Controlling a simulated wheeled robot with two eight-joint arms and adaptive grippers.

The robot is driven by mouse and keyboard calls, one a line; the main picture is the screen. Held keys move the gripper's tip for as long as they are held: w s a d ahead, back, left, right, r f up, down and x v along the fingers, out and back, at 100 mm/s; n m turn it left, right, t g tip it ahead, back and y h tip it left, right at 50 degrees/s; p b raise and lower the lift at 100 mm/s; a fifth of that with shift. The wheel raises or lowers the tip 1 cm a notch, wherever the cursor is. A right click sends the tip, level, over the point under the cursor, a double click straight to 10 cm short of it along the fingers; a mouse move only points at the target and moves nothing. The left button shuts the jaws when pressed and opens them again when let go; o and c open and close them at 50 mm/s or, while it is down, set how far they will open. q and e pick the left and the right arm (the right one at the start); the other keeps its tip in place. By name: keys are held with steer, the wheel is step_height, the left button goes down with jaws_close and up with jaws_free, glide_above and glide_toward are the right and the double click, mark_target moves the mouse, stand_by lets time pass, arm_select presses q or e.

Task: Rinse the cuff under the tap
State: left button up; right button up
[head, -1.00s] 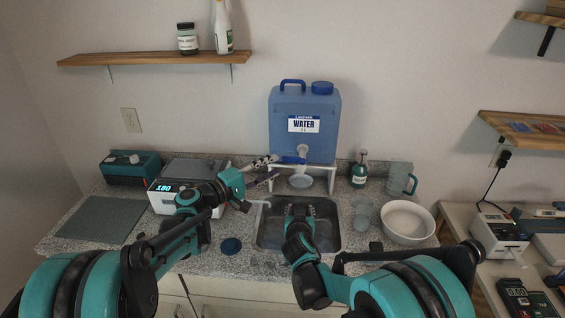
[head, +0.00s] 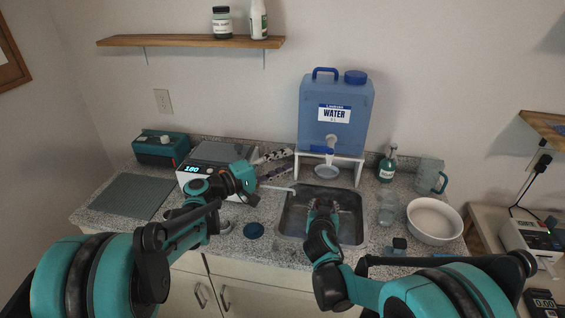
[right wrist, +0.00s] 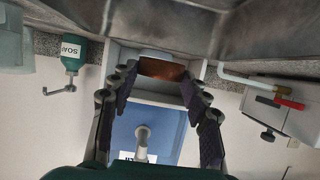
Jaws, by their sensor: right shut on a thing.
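My right gripper (head: 322,205) reaches down into the sink. In the right wrist view its fingers (right wrist: 160,85) are shut on a copper-brown piece (right wrist: 163,70), which I take for the cuff; it is mostly hidden in the head view. The white spout (head: 281,189) stands over the sink's left edge, and shows in the right wrist view (right wrist: 245,80) with a red lever beside it, apart from the held piece. The blue water tank has its own tap (head: 330,148) behind the sink. My left gripper (head: 243,177) is left of the spout; its jaw opening is unclear.
The metal sink (head: 290,232) has a soap bottle (head: 386,168), clear cup (head: 387,210), jug (head: 428,175) and white bowl (head: 434,222) to its right. A heater reading 180 (head: 193,168) and a blue disc (head: 254,230) are to its left. The grey mat (head: 130,196) is bare.

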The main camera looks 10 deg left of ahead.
steer(key=s, duration=0.9)
steer(key=shift+s+b, duration=0.15)
steer(key=shift+b, duration=0.15)
steer(key=shift+s, duration=0.15)
